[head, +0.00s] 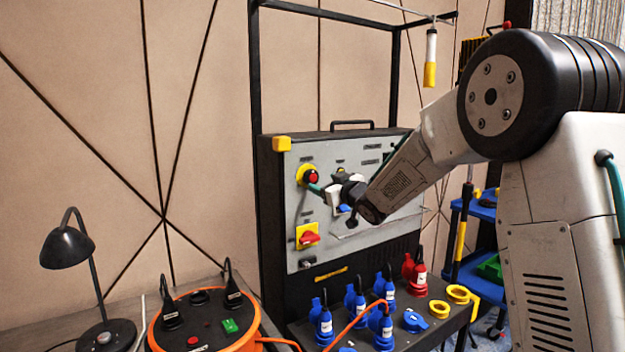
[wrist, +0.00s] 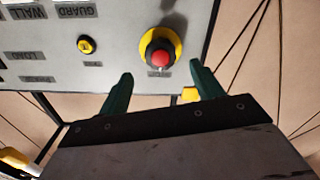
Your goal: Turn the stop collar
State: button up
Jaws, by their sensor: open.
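The stop collar is a yellow ring (head: 300,173) around a red stop button (head: 313,177), at the upper left of the grey panel. In the wrist view the collar (wrist: 176,42) and the red button (wrist: 160,58) sit between the two green fingers. My gripper (head: 316,189) is open and empty, beside the stop in the head view. In the wrist view my gripper (wrist: 160,70) has one finger to each side of the collar, with gaps between. I cannot tell how far the tips are from the panel. My wrist hides the middle of the panel.
A red switch on a yellow plate (head: 308,237) sits below the stop. A yellow corner cap (head: 282,144) marks the panel's upper left corner. Several blue plugs (head: 324,327) stand on the shelf below. An orange cable reel (head: 160,337) and a black lamp (head: 68,245) stand left.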

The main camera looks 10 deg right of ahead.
aim_at(314, 178)
jog(key=x, duration=0.7)
jog(key=shift+w+a, duration=0.1)
jog(key=shift+w, duration=0.05)
jog(key=c, duration=1)
